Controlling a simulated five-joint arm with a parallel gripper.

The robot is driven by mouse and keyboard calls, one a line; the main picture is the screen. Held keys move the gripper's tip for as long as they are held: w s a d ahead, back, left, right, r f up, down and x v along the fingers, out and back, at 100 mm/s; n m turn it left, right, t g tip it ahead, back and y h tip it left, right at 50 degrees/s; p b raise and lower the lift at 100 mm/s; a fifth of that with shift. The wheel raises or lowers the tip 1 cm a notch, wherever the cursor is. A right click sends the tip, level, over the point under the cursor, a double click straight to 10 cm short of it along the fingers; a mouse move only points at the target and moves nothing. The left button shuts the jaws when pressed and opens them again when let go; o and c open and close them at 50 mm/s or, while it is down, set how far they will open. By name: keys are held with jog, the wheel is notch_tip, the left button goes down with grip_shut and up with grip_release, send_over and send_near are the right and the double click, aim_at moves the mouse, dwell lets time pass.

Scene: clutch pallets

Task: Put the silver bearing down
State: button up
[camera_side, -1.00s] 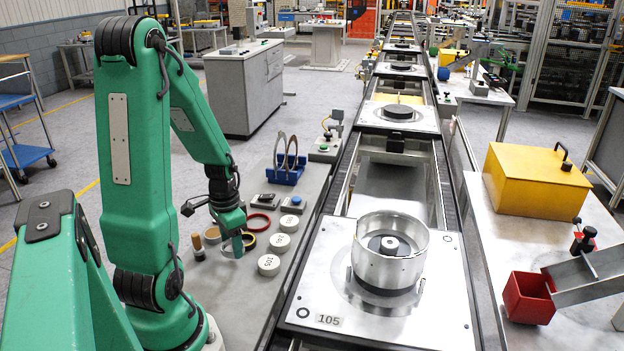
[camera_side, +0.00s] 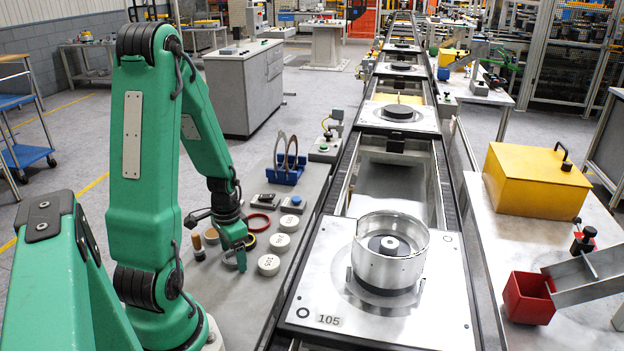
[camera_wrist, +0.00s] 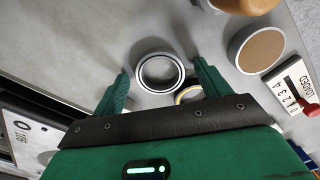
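The silver bearing (camera_wrist: 141,72) shows in the wrist view as a bright ring with a dark inner band. It lies on the grey bench top (camera_wrist: 70,40), between my two fingers with a gap on each side. My gripper (camera_wrist: 160,72) is open. In the side view my gripper (camera_side: 237,262) is low at the bench, among the small parts. There the bearing (camera_side: 229,261) is partly hidden behind a finger.
A yellow ring (camera_wrist: 188,97) lies close to the right finger. The conveyor pallet (camera_side: 325,270) with a metal housing (camera_side: 385,265) stands to the right. Bench toward the front is clear.

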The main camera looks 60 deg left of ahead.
jog(key=shift+r, duration=0.15)
notch_tip(320, 180, up, 12)
dwell(1.2)
dwell(0.5)
jog(key=w+d+r+t, duration=0.1)
jog(key=d+r+t, duration=0.1)
jog(key=d+r, duration=0.4)
jog(key=w+d+r+m+t, duration=0.1)
jog(key=d+r, duration=0.5)
jog(key=d, duration=0.8)
jog(key=w+t, duration=0.1)
jog(key=t, duration=0.1)
jog(key=shift+w+d+t, duration=0.2)
jog(key=shift+d+t, duration=0.1)
jog(key=shift+o, duration=0.4)
jog(key=shift+r, duration=0.1)
jog(key=shift+a, duration=0.1)
